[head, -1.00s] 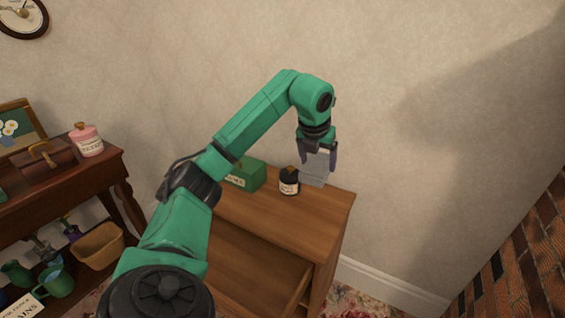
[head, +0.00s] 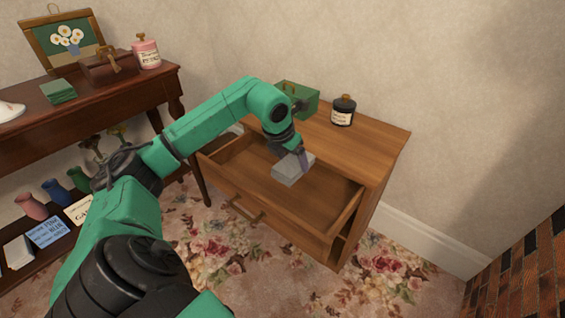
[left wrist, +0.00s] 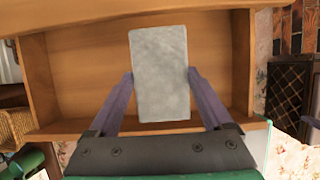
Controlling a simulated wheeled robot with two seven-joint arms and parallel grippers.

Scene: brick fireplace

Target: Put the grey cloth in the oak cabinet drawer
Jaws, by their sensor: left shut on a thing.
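The grey cloth (head: 291,170) is a folded block held by my left gripper (head: 301,157). In the left wrist view the cloth (left wrist: 160,70) sits between the two purple fingers of the left gripper (left wrist: 161,85), which touch its sides. The oak cabinet (head: 375,140) stands against the wall, with its upper drawer (head: 325,200) pulled out and open. The cloth is over the drawer's opening; in the wrist view the drawer floor (left wrist: 85,75) lies bare behind it. How far the cloth is above the floor is hard to tell. My right gripper is not in view.
On the cabinet top are a green box (head: 298,98) and a dark labelled jar (head: 343,110). A dark wood side table (head: 150,85) with several items stands at the left. A brick fireplace (head: 525,270) is at the lower right, with floral carpet between.

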